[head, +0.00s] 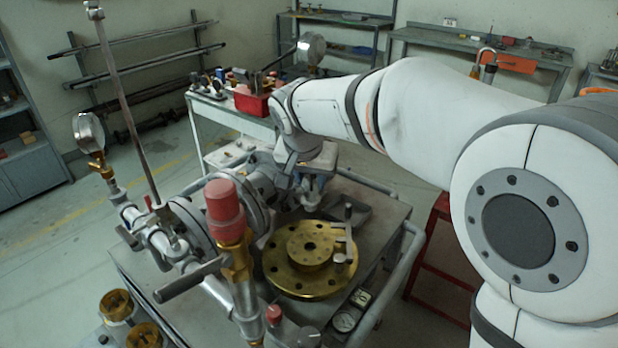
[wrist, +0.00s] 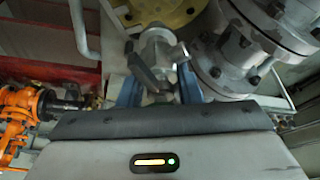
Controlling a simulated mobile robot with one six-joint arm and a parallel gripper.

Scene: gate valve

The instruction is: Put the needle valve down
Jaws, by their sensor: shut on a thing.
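My gripper (head: 312,196) points down over the cart, behind the brass flange in the head view. In the wrist view its blue fingers (wrist: 160,92) are shut on a grey metal fitting with a dark lever, which I take to be the needle valve (wrist: 157,52). The valve sits between the fingertips, with the brass flange (wrist: 165,12) beyond it. In the head view the valve is mostly hidden by my gripper and wrist. I cannot tell whether it touches the cart top (head: 378,217).
The large grey gate valve (head: 195,222) with a red-capped brass fitting (head: 226,205) stands close on the left. The brass flange (head: 300,279) lies in front, with a grey handled piece (head: 345,240) at its right edge. A tubular rail (head: 404,262) edges the cart.

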